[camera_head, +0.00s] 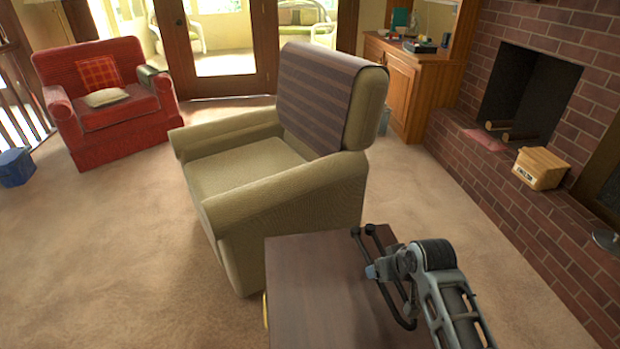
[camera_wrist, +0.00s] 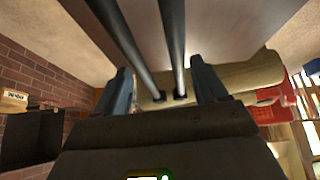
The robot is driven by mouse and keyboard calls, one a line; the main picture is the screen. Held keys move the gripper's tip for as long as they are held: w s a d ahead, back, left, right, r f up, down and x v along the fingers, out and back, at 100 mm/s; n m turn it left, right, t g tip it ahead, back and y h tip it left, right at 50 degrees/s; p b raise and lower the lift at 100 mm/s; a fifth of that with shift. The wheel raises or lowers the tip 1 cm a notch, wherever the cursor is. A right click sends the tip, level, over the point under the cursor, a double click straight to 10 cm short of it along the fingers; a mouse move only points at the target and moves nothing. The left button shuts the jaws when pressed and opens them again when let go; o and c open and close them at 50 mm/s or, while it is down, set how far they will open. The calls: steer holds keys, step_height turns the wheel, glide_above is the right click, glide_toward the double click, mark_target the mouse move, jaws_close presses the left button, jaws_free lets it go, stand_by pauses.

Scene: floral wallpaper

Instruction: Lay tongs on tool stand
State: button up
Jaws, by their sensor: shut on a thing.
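My gripper (camera_head: 384,267) is shut on the dark tongs (camera_head: 362,249) and holds them over the right side of a dark wooden table (camera_head: 310,290). The tongs show as two thin dark rods, running past the gripper on both sides. In the wrist view, my gripper's two blue-grey fingers (camera_wrist: 162,88) stand on either side of the two rods of the tongs (camera_wrist: 172,45). I cannot tell whether the tongs touch the tabletop. I cannot make out a tool stand for certain; a grey round base (camera_head: 607,240) shows at the right edge on the hearth.
A beige armchair (camera_head: 240,170) stands close behind the table. A brick fireplace (camera_head: 530,90) is at the right, with a wooden box (camera_head: 540,167) on its hearth. A red armchair (camera_head: 105,100) is at the far left. Carpet (camera_head: 460,220) lies clear between table and hearth.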

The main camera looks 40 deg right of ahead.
steer(key=w+a+n+y, duration=0.1)
steer(key=w+a+n, duration=0.2)
steer(key=a, duration=1)
steer(key=w+a+n+y, duration=0.2)
steer(key=w+a, duration=0.4)
steer(key=a, duration=0.7)
steer(key=shift+w+f+n+t, duration=0.25)
steer(key=shift+n+t, duration=0.15)
steer(key=shift+n, duration=0.1)
